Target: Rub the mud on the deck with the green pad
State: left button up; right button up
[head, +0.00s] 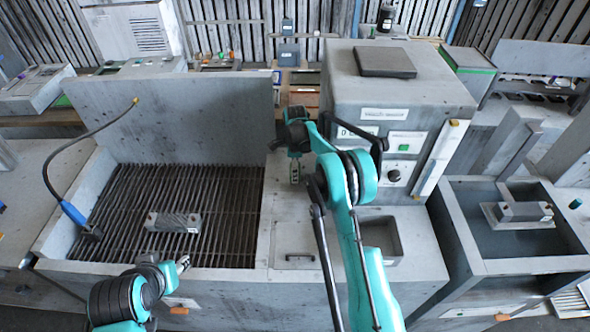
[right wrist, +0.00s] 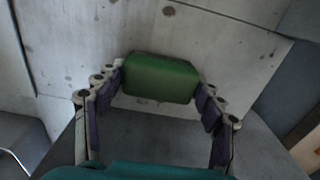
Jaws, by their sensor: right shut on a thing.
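The green pad (right wrist: 160,78) is between the fingertips of my right gripper (right wrist: 160,85) in the right wrist view, and the gripper is shut on it. A pale grey surface with small dark spots lies beyond the pad; I cannot tell whether they touch or whether the spots are mud. In the head view my right gripper (head: 295,172) points down over the strip of grey deck (head: 285,225) right of the grate; the pad is not clear there. My left gripper (head: 183,264) is at the bench's front edge, its opening too small to judge.
A grey block (head: 173,222) lies on the slatted grate (head: 135,195), with a blue-handled hose (head: 75,215) at its left. A grey control cabinet (head: 400,95) stands right of my right gripper. A sunken basin (head: 515,240) holding a metal part is at the far right.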

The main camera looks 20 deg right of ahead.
jog(key=shift+f+b, duration=0.45)
jog(key=shift+f, duration=0.2)
jog(key=shift+s+d+r, duration=0.1)
jog(key=shift+s+d, duration=0.15)
jog(key=shift+d, duration=0.55)
jog(key=shift+s+d, duration=0.2)
jog(key=shift+d, duration=0.6)
jog(key=shift+d+b, duration=0.15)
jog(key=shift+b, duration=0.2)
jog(key=shift+f, duration=0.2)
jog(key=shift+w+a+b, duration=0.15)
jog(key=shift+a+b, duration=0.25)
jog(key=shift+a, duration=0.5)
jog(key=shift+w+a, duration=0.2)
jog(key=shift+a, duration=0.7)
jog(key=shift+c, duration=0.9)
